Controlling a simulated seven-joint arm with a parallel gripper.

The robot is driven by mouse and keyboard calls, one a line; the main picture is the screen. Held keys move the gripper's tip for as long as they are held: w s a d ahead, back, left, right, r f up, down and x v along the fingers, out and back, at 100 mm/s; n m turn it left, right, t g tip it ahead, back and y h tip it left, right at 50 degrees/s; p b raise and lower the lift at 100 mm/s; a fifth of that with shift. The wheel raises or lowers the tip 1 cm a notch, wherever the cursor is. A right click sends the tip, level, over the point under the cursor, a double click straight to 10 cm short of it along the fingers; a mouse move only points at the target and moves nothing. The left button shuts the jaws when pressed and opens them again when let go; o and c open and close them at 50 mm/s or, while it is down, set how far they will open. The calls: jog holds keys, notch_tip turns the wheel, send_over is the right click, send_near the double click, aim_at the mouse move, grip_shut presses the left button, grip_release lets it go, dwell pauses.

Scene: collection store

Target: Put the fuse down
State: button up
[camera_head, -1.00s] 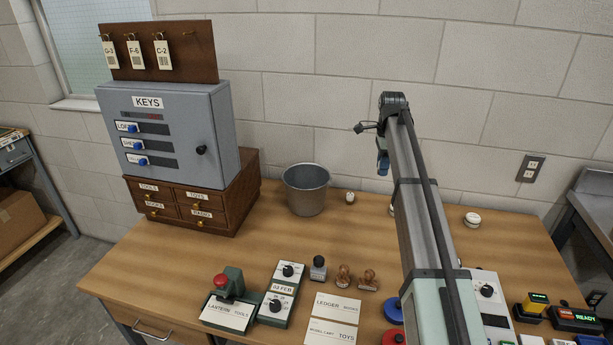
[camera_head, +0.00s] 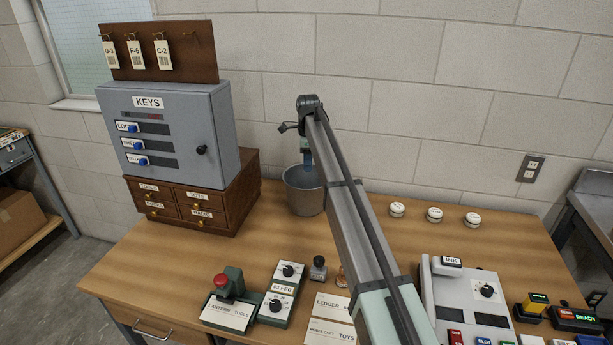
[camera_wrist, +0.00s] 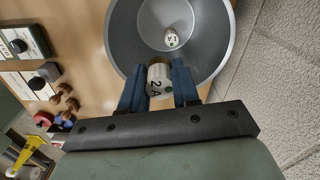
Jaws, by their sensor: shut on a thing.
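My gripper (camera_wrist: 159,72) is shut on a white fuse (camera_wrist: 160,84) marked "2 A", between its two blue fingers in the wrist view. The held fuse is over the near part of the mouth of a grey metal bin (camera_wrist: 128,40). A second white fuse (camera_wrist: 171,39) with a similar marking lies on the bin's floor. In the head view my gripper (camera_head: 307,165) is at the bin (camera_head: 304,200), with my arm crossing its right side. The held fuse cannot be made out there.
Three white round pieces (camera_head: 434,215) stand in a row on the table right of the bin. A wooden drawer chest (camera_head: 190,205) with a grey key cabinet (camera_head: 165,130) stands to its left. Stamps and label cards (camera_head: 332,330) lie in front.

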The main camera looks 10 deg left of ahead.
notch_tip(320, 180, down, 11)
jog(key=shift+f, duration=0.15)
dwell(0.5)
jog(key=shift+f, duration=0.6)
jog(key=o, duration=1)
jog(key=shift+o, duration=0.2)
notch_tip(320, 180, up, 13)
jog(key=shift+r, duration=0.15)
